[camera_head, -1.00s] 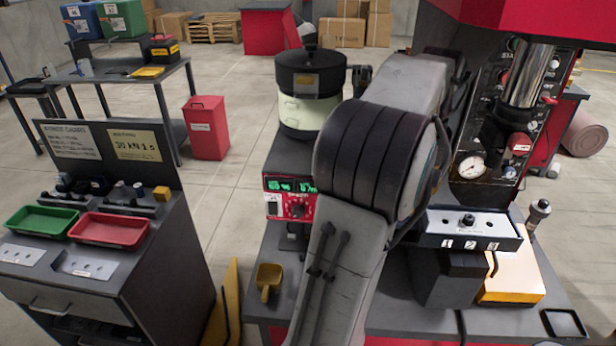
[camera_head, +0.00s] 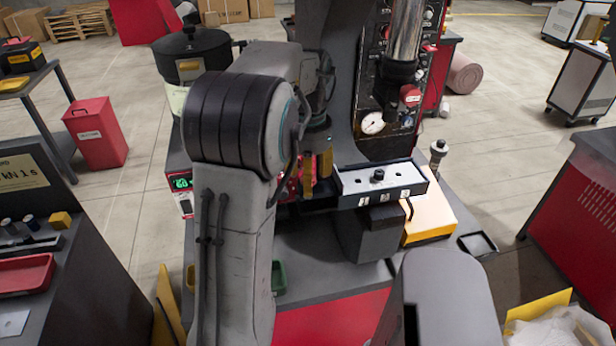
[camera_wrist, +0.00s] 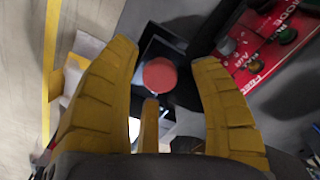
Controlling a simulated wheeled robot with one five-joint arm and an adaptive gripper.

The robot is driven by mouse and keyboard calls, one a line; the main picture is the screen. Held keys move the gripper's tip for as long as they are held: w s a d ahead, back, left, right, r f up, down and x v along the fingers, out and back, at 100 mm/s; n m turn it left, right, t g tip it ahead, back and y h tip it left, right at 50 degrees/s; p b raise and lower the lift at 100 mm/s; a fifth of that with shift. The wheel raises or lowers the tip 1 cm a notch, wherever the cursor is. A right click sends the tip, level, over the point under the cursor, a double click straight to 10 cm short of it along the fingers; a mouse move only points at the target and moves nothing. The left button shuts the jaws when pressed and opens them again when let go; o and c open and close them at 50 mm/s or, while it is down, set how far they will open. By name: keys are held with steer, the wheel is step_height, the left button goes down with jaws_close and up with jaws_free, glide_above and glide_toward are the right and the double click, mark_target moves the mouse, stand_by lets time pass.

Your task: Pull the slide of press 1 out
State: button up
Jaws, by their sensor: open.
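The press (camera_head: 385,75) stands right of centre in the head view, with a chrome ram, a gauge and a red-tipped part. Below it is a slide-like silver plate (camera_head: 400,177) on a dark body, with a black knob on top and number labels on its front. My gripper (camera_head: 318,175) is at the plate's left end, its yellow fingers pointing down. In the wrist view my gripper (camera_wrist: 170,105) is open, and a round red knob (camera_wrist: 159,75) shows between and beyond the fingers, on a dark part. Contact cannot be told; the gap looks empty.
A feeder bowl (camera_head: 192,50) and red control box stand left, partly behind my arm. A yellow-and-white block (camera_head: 432,220) and a small black tray (camera_head: 478,245) lie right of the plate. A red bin (camera_head: 95,132) stands on the floor. A white bag (camera_head: 560,332) is lower right.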

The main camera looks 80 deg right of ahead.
steer(key=shift+f, duration=0.2)
jaws_close()
stand_by(0.6)
